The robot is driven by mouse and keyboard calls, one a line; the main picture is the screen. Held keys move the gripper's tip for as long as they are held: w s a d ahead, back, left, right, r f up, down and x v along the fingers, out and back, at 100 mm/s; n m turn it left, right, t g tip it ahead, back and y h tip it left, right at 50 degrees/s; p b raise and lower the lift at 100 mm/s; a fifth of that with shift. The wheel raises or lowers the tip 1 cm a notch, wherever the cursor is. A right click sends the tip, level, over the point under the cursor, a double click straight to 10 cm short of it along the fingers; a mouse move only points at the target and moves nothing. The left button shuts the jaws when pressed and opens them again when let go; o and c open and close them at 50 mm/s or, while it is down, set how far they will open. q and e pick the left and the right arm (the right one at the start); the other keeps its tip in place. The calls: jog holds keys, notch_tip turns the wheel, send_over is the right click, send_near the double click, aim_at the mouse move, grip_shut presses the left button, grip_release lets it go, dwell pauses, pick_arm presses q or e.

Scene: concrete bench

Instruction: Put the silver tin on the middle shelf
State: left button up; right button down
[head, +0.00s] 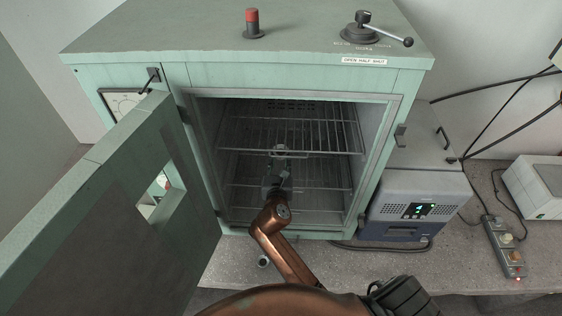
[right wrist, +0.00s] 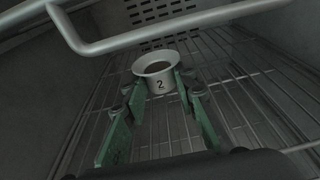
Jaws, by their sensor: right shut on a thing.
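In the head view my right gripper (head: 279,163) is inside the open cabinet, partly behind the upper wire shelf (head: 318,137). A lower wire shelf (head: 318,187) shows below; in the wrist view, wire grating (right wrist: 220,110) lies under the tin. I cannot tell whether the tin touches it. My left gripper is not in view.
The green cabinet (head: 300,78) has its door (head: 95,215) swung open to the left. In the wrist view a thick shelf-edge bar (right wrist: 170,33) crosses close above the tin. A grey-blue unit (head: 415,205) stands right of the cabinet on the bench.

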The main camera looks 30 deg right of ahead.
aim_at(281, 166)
jog(key=x, duration=0.3)
jog(key=shift+w+d+r, duration=0.25)
jog(key=shift+w+r, duration=0.05)
jog(key=shift+w, duration=0.1)
notch_tip(281, 166, down, 2)
jog(key=shift+f, duration=0.1)
jog(key=shift+s+a+f, duration=0.1)
jog(key=shift+s+f, duration=0.1)
jog(key=shift+f, duration=0.65)
notch_tip(281, 166, down, 2)
jog(key=shift+w+f, duration=0.1)
jog(key=shift+f, duration=0.15)
jog(key=shift+w+f, duration=0.15)
jog(key=shift+f, duration=0.25)
jog(key=shift+f, duration=0.2)
jog(key=c, duration=1.6)
grip_release()
